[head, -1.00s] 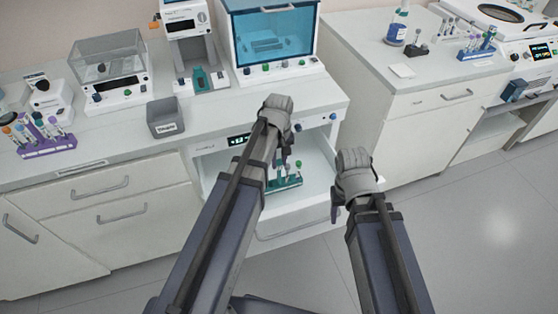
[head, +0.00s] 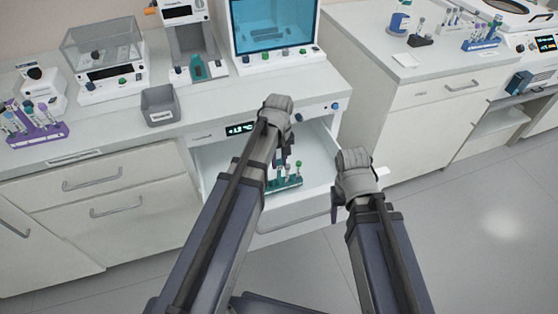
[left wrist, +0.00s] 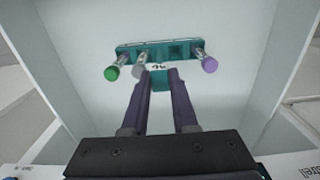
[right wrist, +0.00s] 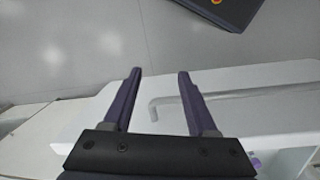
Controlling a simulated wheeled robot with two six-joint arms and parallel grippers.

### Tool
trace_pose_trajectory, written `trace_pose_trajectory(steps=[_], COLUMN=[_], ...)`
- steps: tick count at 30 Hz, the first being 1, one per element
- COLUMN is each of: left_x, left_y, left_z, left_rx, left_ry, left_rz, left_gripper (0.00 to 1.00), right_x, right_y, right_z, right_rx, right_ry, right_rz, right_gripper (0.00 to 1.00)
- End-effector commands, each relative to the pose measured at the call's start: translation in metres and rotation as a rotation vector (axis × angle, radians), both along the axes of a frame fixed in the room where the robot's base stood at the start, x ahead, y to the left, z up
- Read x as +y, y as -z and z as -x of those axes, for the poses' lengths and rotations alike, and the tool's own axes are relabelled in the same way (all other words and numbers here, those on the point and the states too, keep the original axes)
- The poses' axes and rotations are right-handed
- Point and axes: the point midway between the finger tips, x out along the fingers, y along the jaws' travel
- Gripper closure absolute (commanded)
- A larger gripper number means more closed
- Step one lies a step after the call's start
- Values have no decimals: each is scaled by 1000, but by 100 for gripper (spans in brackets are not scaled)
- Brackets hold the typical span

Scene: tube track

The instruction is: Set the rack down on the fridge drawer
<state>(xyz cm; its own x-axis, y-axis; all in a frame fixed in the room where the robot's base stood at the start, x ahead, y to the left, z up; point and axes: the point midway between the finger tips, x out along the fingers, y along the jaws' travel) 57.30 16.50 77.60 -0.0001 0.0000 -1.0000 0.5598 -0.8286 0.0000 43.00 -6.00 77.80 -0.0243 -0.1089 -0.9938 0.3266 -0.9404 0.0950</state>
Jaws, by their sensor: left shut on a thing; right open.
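A teal rack (head: 287,183) holding a few capped tubes is over the open fridge drawer (head: 222,165) in the head view. The left wrist view shows the rack (left wrist: 185,50) with a green-capped, a grey-capped and a purple-capped tube. My left gripper (left wrist: 160,75) is shut on the rack's near side, at a labelled tab. The drawer's white floor and walls surround the rack there; I cannot tell whether the rack touches the floor. My right gripper (right wrist: 155,75) is open and empty, beside the drawer's right front corner. In the head view my left arm hides part of the rack.
A grey bin (head: 160,105), a purple tube rack (head: 38,130) and bench devices stand on the counter above the drawer. A second counter (head: 440,60) is to the right. A drawer handle (right wrist: 165,102) shows beside my right gripper.

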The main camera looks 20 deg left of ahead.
Motion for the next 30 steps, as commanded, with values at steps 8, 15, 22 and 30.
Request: trace_pose_trajectory(steps=[8, 15, 22, 30], left_x=[0, 0, 0, 0], left_y=[2, 2, 7, 10], left_z=[0, 0, 0, 0], left_rx=[0, 0, 0, 0], left_ry=[0, 0, 0, 0], left_rz=[0, 0, 0, 0], left_gripper=[100, 100, 100, 100], right_x=[0, 0, 0, 0], right_y=[2, 2, 8, 10], right_z=[0, 0, 0, 0], right_rx=[0, 0, 0, 0], right_ry=[0, 0, 0, 0], right_rz=[0, 0, 0, 0], right_gripper=[42, 42, 42, 42])
